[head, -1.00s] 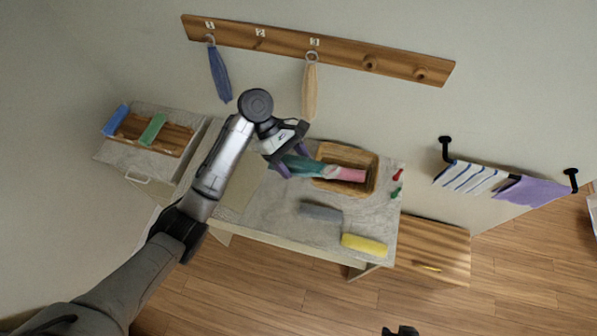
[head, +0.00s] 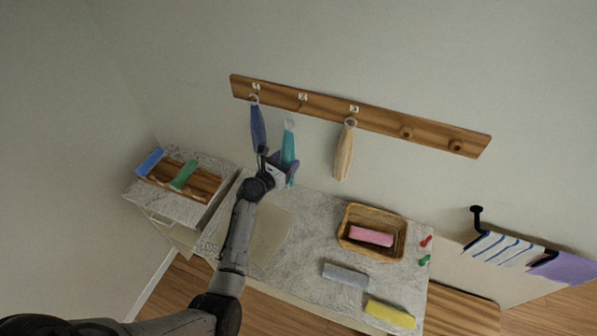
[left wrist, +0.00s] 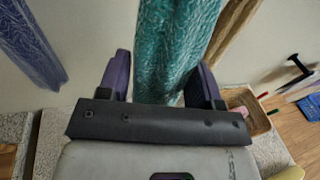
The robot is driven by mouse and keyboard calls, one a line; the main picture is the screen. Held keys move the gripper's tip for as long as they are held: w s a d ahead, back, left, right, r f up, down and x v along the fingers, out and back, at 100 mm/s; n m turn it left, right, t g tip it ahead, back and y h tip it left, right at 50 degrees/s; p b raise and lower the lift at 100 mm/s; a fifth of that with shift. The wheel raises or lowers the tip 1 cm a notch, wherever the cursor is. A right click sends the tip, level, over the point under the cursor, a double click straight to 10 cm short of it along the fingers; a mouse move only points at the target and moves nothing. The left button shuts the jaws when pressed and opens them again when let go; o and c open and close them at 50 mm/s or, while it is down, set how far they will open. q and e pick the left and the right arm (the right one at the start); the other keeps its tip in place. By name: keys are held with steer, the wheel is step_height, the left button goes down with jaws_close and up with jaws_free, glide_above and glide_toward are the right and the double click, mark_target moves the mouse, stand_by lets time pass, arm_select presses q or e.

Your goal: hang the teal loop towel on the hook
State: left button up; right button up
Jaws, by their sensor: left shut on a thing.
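The teal loop towel (head: 289,145) hangs upright in front of the wall, its pale loop (head: 290,124) at the top. My left gripper (head: 283,168) is shut on the towel's lower part. In the left wrist view the towel (left wrist: 175,45) runs up between the two purple fingers (left wrist: 160,80). The rail's hook under label 2 (head: 301,106) is bare; the loop is a little below and left of it, apart from it in the picture. The left wrist view does not show the loop or hook. My right gripper is not in view.
A blue towel (head: 257,128) hangs under label 1 and a beige towel (head: 344,155) under label 3, on either side. Below, the counter (head: 300,225) holds a basket (head: 345,243) with a pink towel (head: 371,236), plus grey (head: 345,275) and yellow (head: 390,314) towels.

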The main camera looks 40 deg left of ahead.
arm_select(q)
steer(key=shift+t, duration=0.4)
steer(key=w+a+f+b, duration=0.1)
steer(key=w+a+b, duration=0.2)
steer(key=w+b, duration=0.5)
steer(key=shift+w+f, duration=0.3)
steer(key=shift+w, duration=0.55)
stand_by(0.4)
steer(key=shift+w+f, duration=0.1)
stand_by(0.7)
steer(key=o, duration=1)
steer(key=shift+o, duration=0.2)
